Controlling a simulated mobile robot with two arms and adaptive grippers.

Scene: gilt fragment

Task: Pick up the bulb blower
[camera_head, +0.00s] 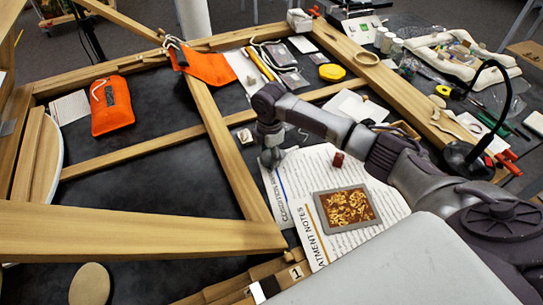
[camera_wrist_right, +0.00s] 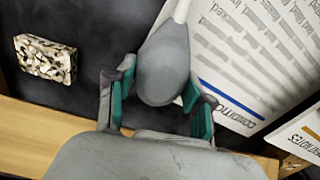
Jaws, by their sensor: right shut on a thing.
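The bulb blower (camera_wrist_right: 168,62), a grey bulb with a pale nozzle, sits between the teal-padded fingers of my right gripper (camera_wrist_right: 160,105) in the right wrist view. The gripper is shut on the bulb, and the nozzle points up out of that picture. In the head view my right gripper (camera_head: 270,158) points down by the left edge of the printed condition sheet (camera_head: 295,170), beside a wooden beam. The blower is hard to tell from the gripper there. My left gripper is not in view.
A speckled block (camera_wrist_right: 45,60) lies left of the gripper; it also shows in the head view (camera_head: 244,136). The gilt fragment (camera_head: 347,208) lies on papers to the right. Wooden frame beams (camera_head: 228,150) cross the dark table. A dark red block (camera_head: 338,159) stands on the sheet.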

